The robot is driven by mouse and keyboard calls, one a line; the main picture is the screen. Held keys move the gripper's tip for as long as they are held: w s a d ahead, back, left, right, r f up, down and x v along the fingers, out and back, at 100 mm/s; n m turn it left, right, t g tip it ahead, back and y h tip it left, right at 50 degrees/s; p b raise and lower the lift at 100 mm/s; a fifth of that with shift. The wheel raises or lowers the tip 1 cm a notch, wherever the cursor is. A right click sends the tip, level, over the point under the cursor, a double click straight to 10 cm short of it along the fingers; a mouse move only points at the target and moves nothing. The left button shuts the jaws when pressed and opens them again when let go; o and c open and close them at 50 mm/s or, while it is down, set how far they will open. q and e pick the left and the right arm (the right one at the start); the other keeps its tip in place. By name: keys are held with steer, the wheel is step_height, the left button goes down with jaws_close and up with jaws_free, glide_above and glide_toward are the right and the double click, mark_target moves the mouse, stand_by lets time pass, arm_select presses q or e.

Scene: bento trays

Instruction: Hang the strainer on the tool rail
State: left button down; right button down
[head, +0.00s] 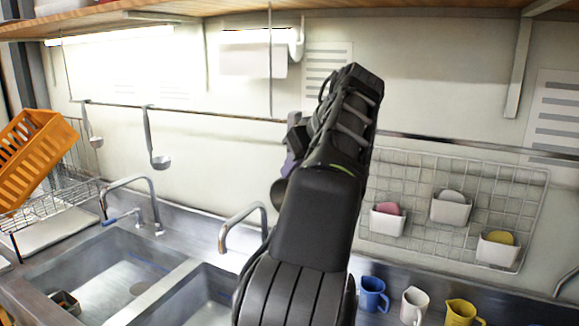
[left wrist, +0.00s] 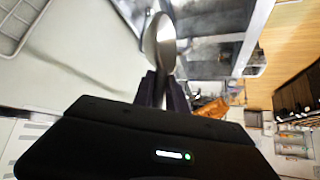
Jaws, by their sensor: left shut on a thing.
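My left gripper (head: 291,160) is raised in front of the wall, partly hidden behind my own arm in the head view. It is shut on a metal utensil with a rounded bowl, which I take to be the strainer (left wrist: 160,38). In the left wrist view the bowl extends beyond the two fingers. In the head view a dark round part of the strainer (head: 279,192) shows just below the gripper. The tool rail (head: 200,112) is a thin bar along the wall; my arm covers part of it. I cannot tell whether the strainer touches the rail. My right gripper is not in view.
Two ladles (head: 158,160) hang from the rail at left. Below are sinks (head: 125,265) with faucets (head: 243,215). An orange basket (head: 32,150) stands at far left. A wire grid (head: 455,180) with white cups hangs right, above several mugs (head: 373,293).

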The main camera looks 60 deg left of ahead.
arm_select(q)
steer(key=w+a+f+p, duration=0.1)
steer(key=w+a+f, duration=0.2)
steer(key=w, duration=0.4)
steer(key=shift+w+a+p, duration=0.35)
steer(key=shift+a+p, duration=0.05)
steer(key=shift+a, duration=0.05)
stand_by(0.5)
steer(key=c, duration=1.3)
jaws_free()
steer(key=shift+f, duration=0.1)
steer(key=shift+o, duration=0.2)
steer(key=shift+w, duration=0.1)
steer(key=shift+a, duration=0.1)
